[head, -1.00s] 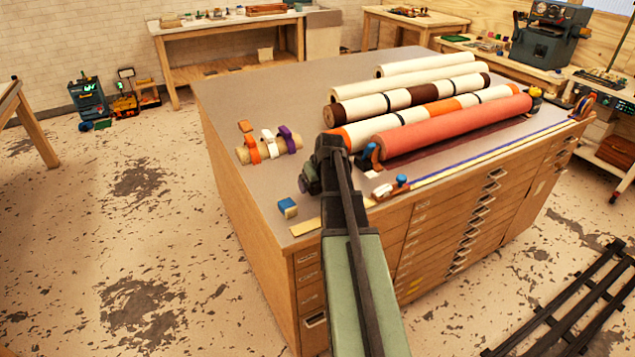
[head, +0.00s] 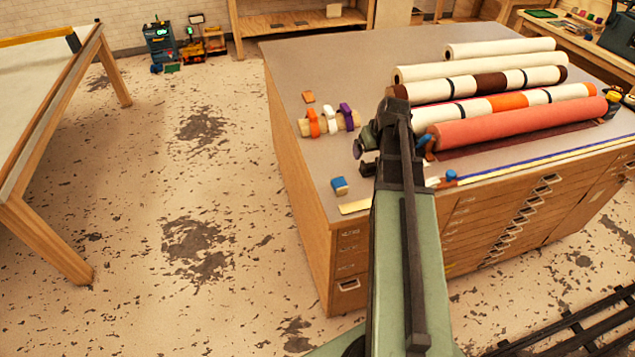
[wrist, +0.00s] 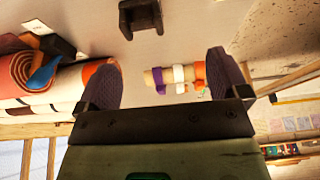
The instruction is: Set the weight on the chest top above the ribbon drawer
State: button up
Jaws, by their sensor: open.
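A dark notched block (head: 369,169), which looks like the weight, sits on the grey chest top (head: 290,75) near its front left part. It also shows at the top of the wrist view (wrist: 140,16). My gripper (head: 368,138) is over the chest top, just beyond and above the block in the head view. In the wrist view its two fingers (wrist: 165,80) are wide apart with nothing held between them. The chest front has several drawers (head: 348,284) with pale labels too small to read, so I cannot tell which is the ribbon drawer.
A short roll with orange, white and purple bands (head: 330,122) lies left of my gripper. A blue-topped block (head: 339,185) sits near the front left corner. Long fabric rolls (head: 520,122) fill the right side. The back left of the top is clear.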

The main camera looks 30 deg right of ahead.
jog(key=s+a+n+g, duration=0.1)
jog(key=s+a, duration=0.3)
jog(key=a, duration=1.2)
jog(key=s+a+f+n+g, duration=0.1)
jog(key=s+a+g, duration=0.2)
jog(key=a, duration=1.3)
jog(key=shift+s+y, duration=0.3)
jog(key=shift+s, duration=0.65)
